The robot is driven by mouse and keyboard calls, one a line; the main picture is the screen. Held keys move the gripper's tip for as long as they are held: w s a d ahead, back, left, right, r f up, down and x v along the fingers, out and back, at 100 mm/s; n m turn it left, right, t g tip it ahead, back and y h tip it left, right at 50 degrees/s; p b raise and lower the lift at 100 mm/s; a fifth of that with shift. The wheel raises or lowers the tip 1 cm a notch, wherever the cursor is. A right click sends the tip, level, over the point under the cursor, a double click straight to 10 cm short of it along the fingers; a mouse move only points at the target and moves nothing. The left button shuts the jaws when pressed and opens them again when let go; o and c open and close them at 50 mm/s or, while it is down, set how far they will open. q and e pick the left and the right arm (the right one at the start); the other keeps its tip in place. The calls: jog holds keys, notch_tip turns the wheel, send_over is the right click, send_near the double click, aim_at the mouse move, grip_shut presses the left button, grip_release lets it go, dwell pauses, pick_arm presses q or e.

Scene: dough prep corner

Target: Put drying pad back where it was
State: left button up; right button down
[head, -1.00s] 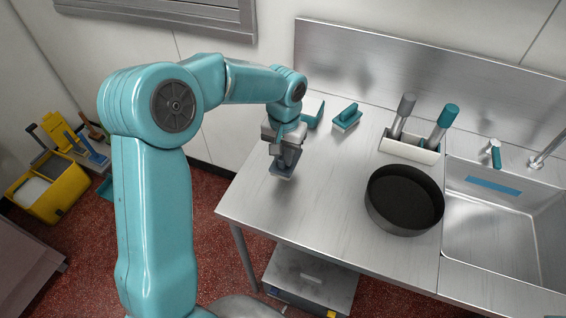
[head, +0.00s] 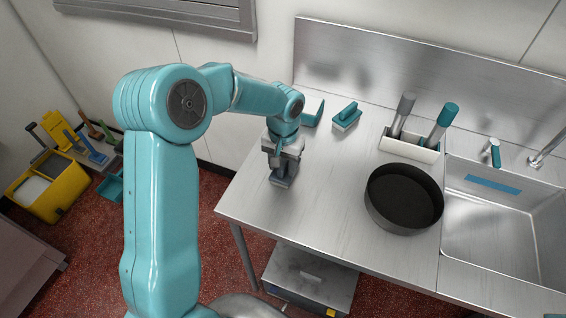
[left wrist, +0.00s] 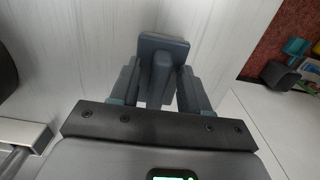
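The drying pad (head: 284,182) is a dark grey-blue block with an upright grip, over the left part of the steel counter (head: 322,195). My left gripper (head: 283,163) points down onto it, with its fingers on both sides of the grip. In the left wrist view the fingers (left wrist: 159,88) close around the grip, and the pad's flat plate (left wrist: 163,40) shows beyond them. Whether the pad touches the counter or hangs just above it, I cannot tell. My right gripper is not in view.
A teal-handled brush (head: 346,117) and a teal piece (head: 314,112) stand behind the gripper. A white holder (head: 410,149) with two handled tools, a round dark pan (head: 404,200) and the sink (head: 490,225) are to the right. The counter front is clear.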

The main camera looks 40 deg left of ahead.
aim_at(283, 165)
pick_arm(q)
notch_tip(283, 165, up, 12)
jog(key=shift+r, duration=0.2)
dwell(0.8)
